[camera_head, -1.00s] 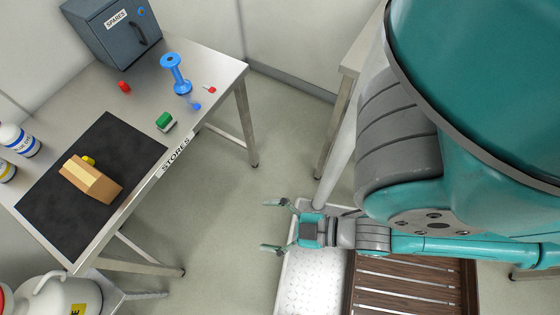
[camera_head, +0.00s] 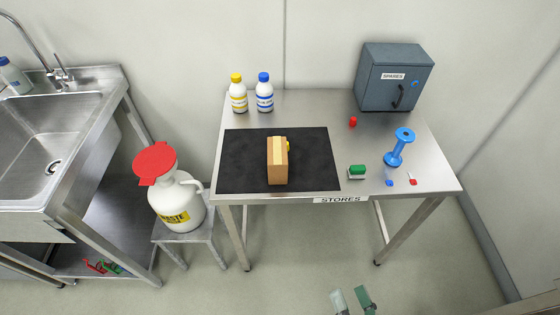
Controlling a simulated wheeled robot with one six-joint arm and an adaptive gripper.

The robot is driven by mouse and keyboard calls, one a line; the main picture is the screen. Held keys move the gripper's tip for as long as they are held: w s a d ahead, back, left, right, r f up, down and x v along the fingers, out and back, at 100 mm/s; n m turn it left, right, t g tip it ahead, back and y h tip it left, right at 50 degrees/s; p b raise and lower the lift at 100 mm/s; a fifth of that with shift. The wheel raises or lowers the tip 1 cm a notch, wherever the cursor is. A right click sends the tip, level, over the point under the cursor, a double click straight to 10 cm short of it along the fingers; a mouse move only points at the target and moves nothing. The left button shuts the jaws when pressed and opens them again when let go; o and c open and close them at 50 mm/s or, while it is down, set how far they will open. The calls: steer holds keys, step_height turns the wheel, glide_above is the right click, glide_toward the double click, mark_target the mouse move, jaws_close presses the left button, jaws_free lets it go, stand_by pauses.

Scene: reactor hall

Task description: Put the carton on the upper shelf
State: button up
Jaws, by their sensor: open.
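The carton (camera_head: 278,165) is a small brown box with a paler strip along its top. It stands on the black mat (camera_head: 240,178) on the steel table labelled STORES (camera_head: 420,165). A yellow thing (camera_head: 288,146) shows partly behind its right side. My gripper (camera_head: 352,300) shows only as two fingertips at the bottom edge, apart and with nothing between them. It is over the floor, in front of the table and well away from the carton. No upper shelf shows in this view.
Yellow-capped (camera_head: 238,95) and blue-capped (camera_head: 264,93) bottles stand behind the mat. Right of it are a green-topped block (camera_head: 357,172), a blue spool (camera_head: 400,147) and a grey SPARES cabinet (camera_head: 394,78). A WASTE jug (camera_head: 178,200) stands on a stool (camera_head: 190,233) at left, beside a sink (camera_head: 40,140).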

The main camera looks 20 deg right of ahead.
steer(key=w+d+m+t+h, duration=0.15)
steer(key=w+m+h, duration=0.35)
steer(key=w+m, duration=1.15)
steer(key=m+g, duration=0.2)
steer(key=m, duration=1.2)
glide_toward(280, 167)
steer(key=x, duration=0.5)
steer(key=shift+s+r, duration=0.1)
steer(key=x, duration=0.5)
steer(key=shift+a+x, duration=0.2)
steer(key=shift+x, duration=1.25)
steer(key=shift+a+x, duration=0.2)
steer(key=shift+x, duration=1.2)
steer(key=shift+f, duration=0.25)
steer(key=shift+c, duration=0.2)
steer(key=c, duration=1.6)
jaws_close()
